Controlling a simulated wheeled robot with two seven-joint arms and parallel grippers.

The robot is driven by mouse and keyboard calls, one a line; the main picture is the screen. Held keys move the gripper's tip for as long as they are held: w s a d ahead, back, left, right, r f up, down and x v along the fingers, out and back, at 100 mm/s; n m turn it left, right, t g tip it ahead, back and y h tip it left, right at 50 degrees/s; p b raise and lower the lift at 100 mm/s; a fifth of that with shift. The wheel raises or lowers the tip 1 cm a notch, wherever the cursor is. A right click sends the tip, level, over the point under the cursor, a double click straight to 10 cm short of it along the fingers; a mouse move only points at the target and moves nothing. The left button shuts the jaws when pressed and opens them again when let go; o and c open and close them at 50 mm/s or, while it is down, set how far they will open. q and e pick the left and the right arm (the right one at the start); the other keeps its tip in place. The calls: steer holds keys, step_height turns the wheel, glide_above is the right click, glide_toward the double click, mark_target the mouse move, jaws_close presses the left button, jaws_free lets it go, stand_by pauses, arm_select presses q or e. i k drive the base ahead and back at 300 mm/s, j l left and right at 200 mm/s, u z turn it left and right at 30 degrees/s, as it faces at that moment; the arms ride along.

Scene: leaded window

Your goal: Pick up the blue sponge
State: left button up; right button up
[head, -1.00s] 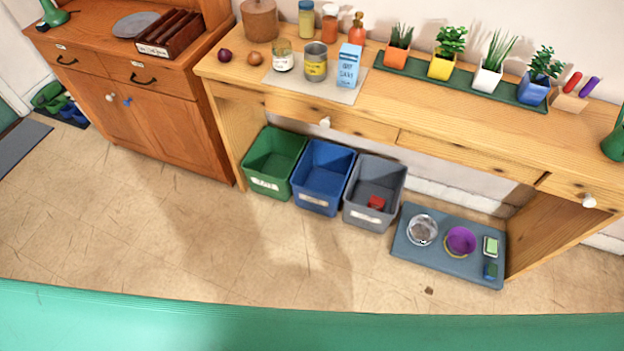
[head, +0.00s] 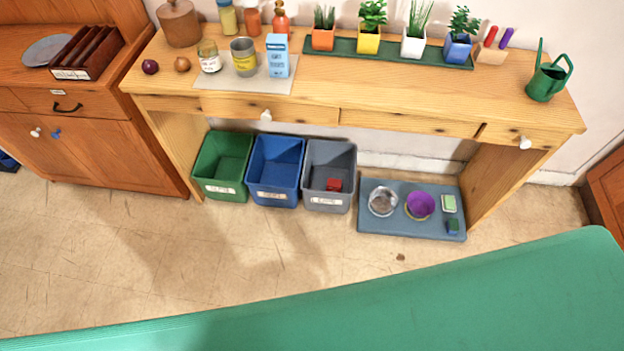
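A small blue block with a green part, which looks like the blue sponge (head: 453,227), lies at the front right of a grey-blue mat (head: 380,223) on the floor. A pale green and white block (head: 449,204) lies just behind it. A purple bowl (head: 420,206) and a clear or metallic round dish (head: 382,201) are on the same mat, to the left. Neither of my grippers is in view.
Green (head: 222,166), blue (head: 275,171) and grey (head: 329,176) bins stand left of the mat under the wooden desk (head: 330,101). The desk's right leg panel (head: 491,183) stands beside the mat. A wide green surface (head: 480,290) crosses the foreground. Open floor (head: 290,250) lies between.

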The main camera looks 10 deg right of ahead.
mark_target(452, 226)
steer(key=z, duration=1.85)
